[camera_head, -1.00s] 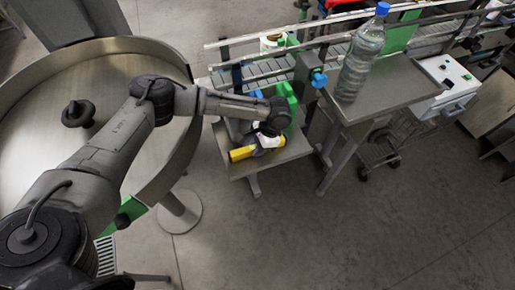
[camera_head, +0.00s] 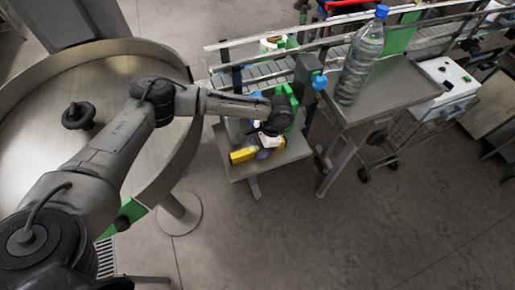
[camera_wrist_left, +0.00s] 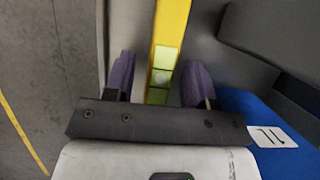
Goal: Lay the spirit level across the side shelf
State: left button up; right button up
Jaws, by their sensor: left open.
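The yellow spirit level (camera_head: 243,155) lies on the small side shelf (camera_head: 238,171), its yellow end showing left of my left gripper (camera_head: 264,152). The gripper hides the rest of it in the head view. In the left wrist view the level (camera_wrist_left: 171,35) shows as a yellow bar with pale green vials, running between the two purple fingertips of my left gripper (camera_wrist_left: 160,80). The fingers are open, with a gap on both sides of the level. My right gripper is in neither view.
A green object (camera_head: 289,101) stands behind the gripper. A big bottle (camera_head: 361,62) stands on the table to the right. A round metal table (camera_head: 50,150) is left.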

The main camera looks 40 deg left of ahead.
pick_arm(q)
jog(key=v, duration=1.1)
